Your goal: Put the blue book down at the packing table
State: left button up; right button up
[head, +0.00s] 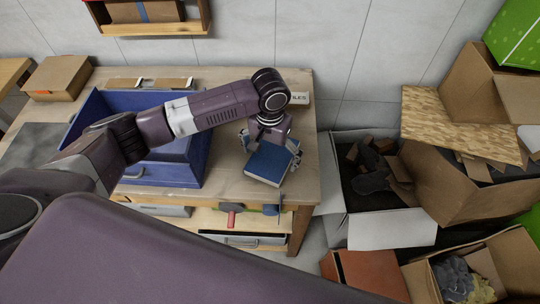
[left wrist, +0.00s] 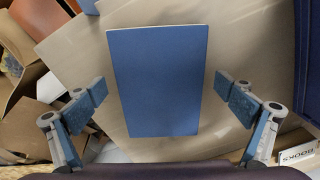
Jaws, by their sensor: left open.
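The blue book (head: 268,163) lies flat on the right part of the wooden packing table (head: 232,192), near its front edge. It also shows in the left wrist view (left wrist: 155,80), centred between my fingers. My left gripper (head: 270,145) is directly above the book, pointing down. Its fingers (left wrist: 168,95) are spread wide, with a gap on both sides of the book in the left wrist view. The gripper hides the book's far edge in the head view. My right gripper is not in view.
A blue bin (head: 197,160) stands left of the book. Open cardboard boxes (head: 440,185) crowd the floor to the right. Tools (head: 232,213) hang at the table's front.

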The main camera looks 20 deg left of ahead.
aim_at(270, 159)
pick_arm(q)
jog(key=shift+r, duration=0.1)
notch_tip(270, 159, up, 12)
jog(key=b, duration=0.1)
dwell(0.4)
dwell(0.4)
